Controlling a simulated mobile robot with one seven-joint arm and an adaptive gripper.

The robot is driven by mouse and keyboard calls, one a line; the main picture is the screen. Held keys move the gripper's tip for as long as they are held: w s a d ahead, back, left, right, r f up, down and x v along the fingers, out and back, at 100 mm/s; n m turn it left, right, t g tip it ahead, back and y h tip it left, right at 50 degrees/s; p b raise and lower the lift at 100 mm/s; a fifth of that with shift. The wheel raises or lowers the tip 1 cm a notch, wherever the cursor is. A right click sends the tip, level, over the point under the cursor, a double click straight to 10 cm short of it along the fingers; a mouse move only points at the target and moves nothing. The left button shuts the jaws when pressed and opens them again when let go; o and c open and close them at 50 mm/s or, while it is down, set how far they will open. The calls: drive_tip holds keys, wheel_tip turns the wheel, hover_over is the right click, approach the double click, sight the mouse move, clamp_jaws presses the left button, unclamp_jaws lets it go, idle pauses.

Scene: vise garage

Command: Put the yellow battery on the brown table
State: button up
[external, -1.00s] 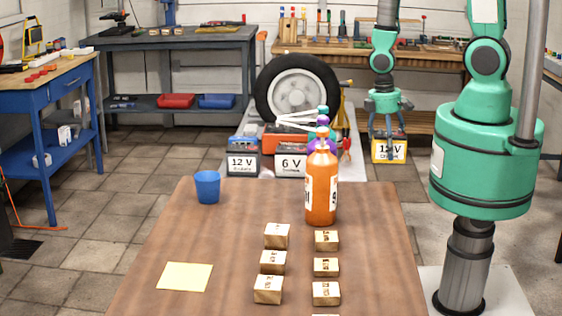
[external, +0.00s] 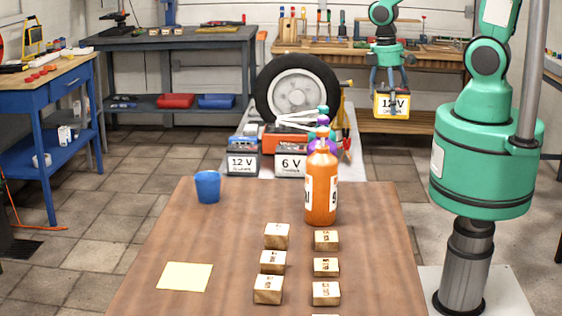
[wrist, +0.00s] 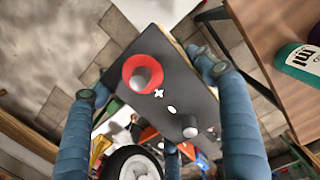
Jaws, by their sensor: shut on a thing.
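The yellow battery (external: 392,113) with a white 12 V label hangs in the air in the external view, held by my gripper (external: 390,85) from above. In the wrist view its dark top (wrist: 163,86) shows a red ring terminal and a dark post, between the blue fingers of my gripper (wrist: 152,88). The brown table (external: 200,240) is in the foreground, nearer the camera than the battery and to its left. In the wrist view part of a brown wooden surface (wrist: 255,30) shows at the upper right.
An orange bottle (external: 320,200) stands at the table's back right. A blue cup (external: 208,187) stands back left, a yellow note (external: 185,277) lies front left, and several wooden blocks (external: 276,235) stand in two columns. Other batteries (external: 243,163) and a tyre (external: 298,92) are behind the table.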

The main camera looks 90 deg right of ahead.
sight(382, 98)
drive_tip(key=shift+w+r, duration=0.2)
drive_tip(key=shift+r, duration=0.15)
drive_tip(key=w, duration=0.2)
drive_tip(key=shift+w+r, duration=0.2)
drive_tip(key=shift+w, duration=0.1)
drive_tip(key=w+a+r+m, duration=0.1)
drive_tip(key=w+a, duration=0.3)
drive_tip(key=w, duration=0.5)
drive_tip(key=w+a+r+m+p, duration=0.15)
drive_tip(key=w+a, duration=0.25)
drive_tip(key=w, duration=0.5)
drive_tip(key=w+a+r+m, duration=0.1)
drive_tip(key=w+a, duration=0.3)
drive_tip(key=w, duration=0.6)
drive_tip(key=w+a+m, duration=0.1)
drive_tip(key=w+a, duration=0.5)
drive_tip(key=a, duration=0.3)
drive_tip(key=w+a+m, duration=0.2)
drive_tip(key=w+a, duration=0.5)
drive_tip(key=a, duration=0.3)
drive_tip(key=w+a+f+m+y+p, duration=0.1)
drive_tip(key=w+a+f, duration=0.1)
drive_tip(key=a, duration=1.4)
drive_tip(key=w+a+f+m+p, duration=0.1)
drive_tip(key=w+a+f+m, duration=0.1)
drive_tip(key=a, duration=1.5)
drive_tip(key=shift+n, duration=0.25)
drive_tip(key=shift+d+f, duration=0.1)
drive_tip(key=shift+f, duration=2.35)
